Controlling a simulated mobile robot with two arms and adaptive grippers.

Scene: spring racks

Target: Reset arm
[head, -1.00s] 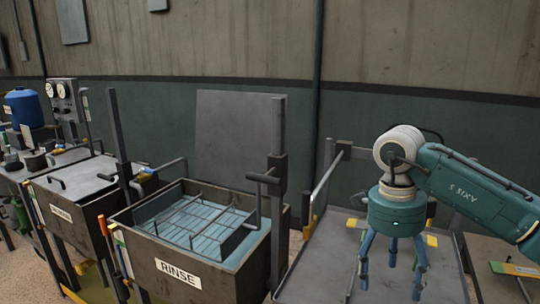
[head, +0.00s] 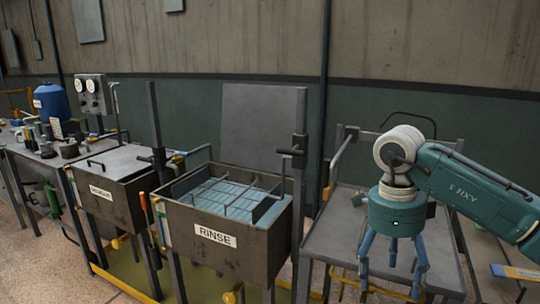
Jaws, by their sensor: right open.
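My right gripper (head: 393,268) comes in from the right on a teal arm. It hangs with its blue fingers pointing down and spread apart, open, with nothing seen between them. It is in front of and above a grey metal table (head: 335,240) to the right of the rinse tank. My left gripper is not in view.
The open rinse tank (head: 215,241) holds a wire rack (head: 228,196) in bluish liquid. A lidded tank (head: 112,160) stands left of it. A blue drum (head: 51,103) and a gauge box (head: 93,94) are at the far left. An upright post (head: 298,190) stands beside the rinse tank.

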